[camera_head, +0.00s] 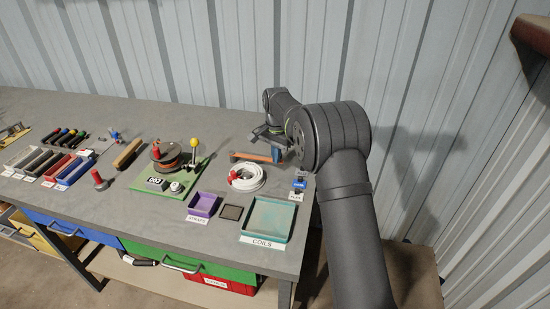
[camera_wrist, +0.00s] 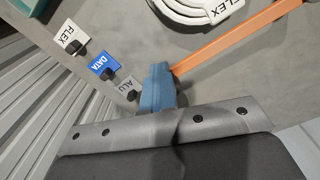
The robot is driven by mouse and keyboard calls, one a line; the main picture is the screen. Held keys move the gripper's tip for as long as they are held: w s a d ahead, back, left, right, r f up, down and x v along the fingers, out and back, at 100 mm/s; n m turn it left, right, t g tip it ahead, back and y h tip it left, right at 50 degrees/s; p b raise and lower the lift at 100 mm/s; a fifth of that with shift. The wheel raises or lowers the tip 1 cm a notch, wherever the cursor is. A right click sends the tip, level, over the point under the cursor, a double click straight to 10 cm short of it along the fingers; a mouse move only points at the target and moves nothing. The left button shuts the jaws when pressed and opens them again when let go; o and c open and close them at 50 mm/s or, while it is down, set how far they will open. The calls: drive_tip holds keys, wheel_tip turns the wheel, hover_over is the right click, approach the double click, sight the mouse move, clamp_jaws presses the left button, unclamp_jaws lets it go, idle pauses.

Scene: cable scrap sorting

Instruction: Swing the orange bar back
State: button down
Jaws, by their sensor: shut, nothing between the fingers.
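The orange bar (camera_head: 250,157) lies at the back right of the bench, behind the white cable coil (camera_head: 246,178). In the wrist view the bar (camera_wrist: 225,48) runs from the upper right down to a blue block (camera_wrist: 158,88) at its end. My gripper (camera_head: 267,134) is over the back of the bench, by the blue end of the bar. It is shut and holds nothing. I cannot tell whether it touches the bar or the block. The arm hides part of this area in the head view.
Tags marked FLEX (camera_wrist: 71,37), DATA (camera_wrist: 103,65) and ALU (camera_wrist: 130,89) stand near the blue block. A teal COILS tray (camera_head: 268,219) and a purple tray (camera_head: 203,205) lie in front. A green board (camera_head: 165,174) with a reel is left. The corrugated wall is close behind.

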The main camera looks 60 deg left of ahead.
drive_tip(key=shift+w, duration=0.15)
drive_tip(key=shift+s+d+r, duration=0.15)
drive_tip(key=shift+s+d, duration=0.2)
drive_tip(key=shift+s, duration=0.1)
wheel_tip(320, 180, up, 6)
drive_tip(key=shift+f, duration=0.15)
idle(0.5)
wheel_tip(320, 180, down, 6)
drive_tip(key=shift+r, duration=0.2)
drive_tip(key=shift+w+a+f, duration=0.1)
drive_tip(key=shift+f, duration=0.15)
drive_tip(key=shift+w+a, duration=0.25)
drive_tip(key=shift+w, duration=0.05)
drive_tip(key=shift+s+d, duration=0.15)
drive_tip(key=shift+s, duration=0.1)
